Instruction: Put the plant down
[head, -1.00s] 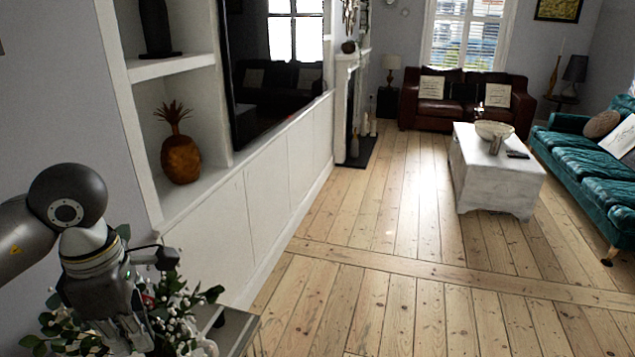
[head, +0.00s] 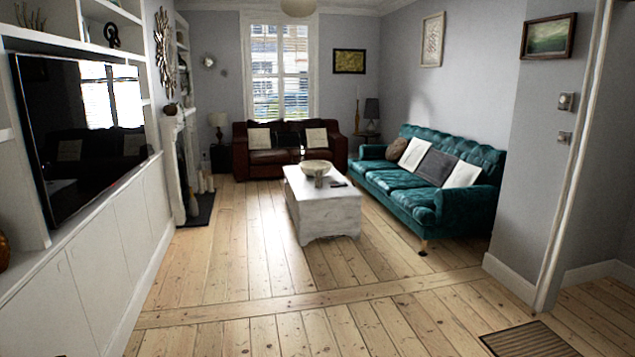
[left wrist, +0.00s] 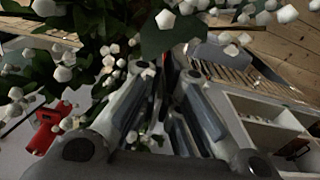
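The plant (left wrist: 95,50) has dark green leaves and many small white blossoms. It fills the upper left of the left wrist view, close around my left gripper (left wrist: 168,75). The two fingers come close together, with leaves and blossoms between and beyond them. They look shut on the plant, though the exact grip point is hidden by foliage. The plant's base or pot cannot be made out. Neither the plant nor either gripper shows in the current head view.
A white coffee table (head: 334,211) with a bowl (head: 317,168) stands mid-room. A teal sofa (head: 402,184) is at right, a brown sofa (head: 270,157) behind. White cabinets (head: 100,262) line the left. The floorboards (head: 290,300) ahead are clear. A red object (left wrist: 45,130) shows near the gripper.

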